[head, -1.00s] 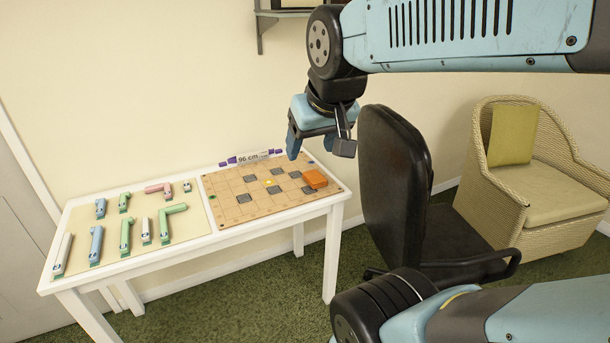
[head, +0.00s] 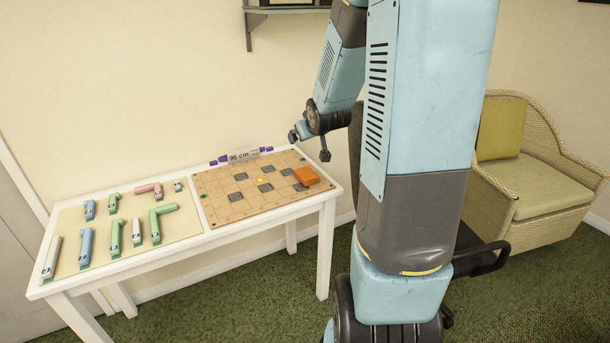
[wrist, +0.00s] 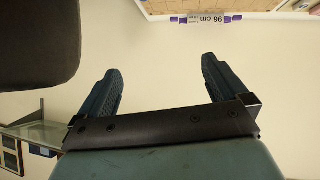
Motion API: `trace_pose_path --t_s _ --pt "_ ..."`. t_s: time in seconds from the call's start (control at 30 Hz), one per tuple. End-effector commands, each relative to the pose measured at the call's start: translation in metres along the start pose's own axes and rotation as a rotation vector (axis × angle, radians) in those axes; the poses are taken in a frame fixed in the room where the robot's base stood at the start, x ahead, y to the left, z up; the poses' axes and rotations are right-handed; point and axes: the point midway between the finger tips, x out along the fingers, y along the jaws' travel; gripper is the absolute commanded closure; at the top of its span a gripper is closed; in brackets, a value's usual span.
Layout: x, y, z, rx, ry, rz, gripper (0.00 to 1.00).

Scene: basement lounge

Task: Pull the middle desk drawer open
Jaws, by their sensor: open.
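No desk drawer shows in either view. A white table (head: 262,213) stands against the wall, and no drawer front is visible on it. My gripper (head: 309,146) is in the air near the table's right back corner, beyond the board. In the wrist view its two fingers (wrist: 161,68) are spread apart with nothing between them, and plain wall shows behind.
A black chair shows close in the wrist view (wrist: 38,38). A wicker armchair (head: 545,180) stands right; a wall shelf (head: 285,10) hangs above.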

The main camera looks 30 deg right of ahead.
Motion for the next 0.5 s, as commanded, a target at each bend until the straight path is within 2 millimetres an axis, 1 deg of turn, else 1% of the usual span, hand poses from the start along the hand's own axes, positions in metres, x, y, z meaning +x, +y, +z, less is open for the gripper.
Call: trace_pose_path --t_s 0.03,0.2,0.37,0.5 --pt "0.016 0.001 0.007 -0.005 0.011 -0.009 0.0" --pt "0.059 0.013 0.028 -0.013 0.08 -0.028 0.0" --pt "0.095 0.021 0.053 -0.008 0.149 -0.056 0.0" --pt "0.121 0.027 0.079 0.007 0.21 -0.084 0.0"
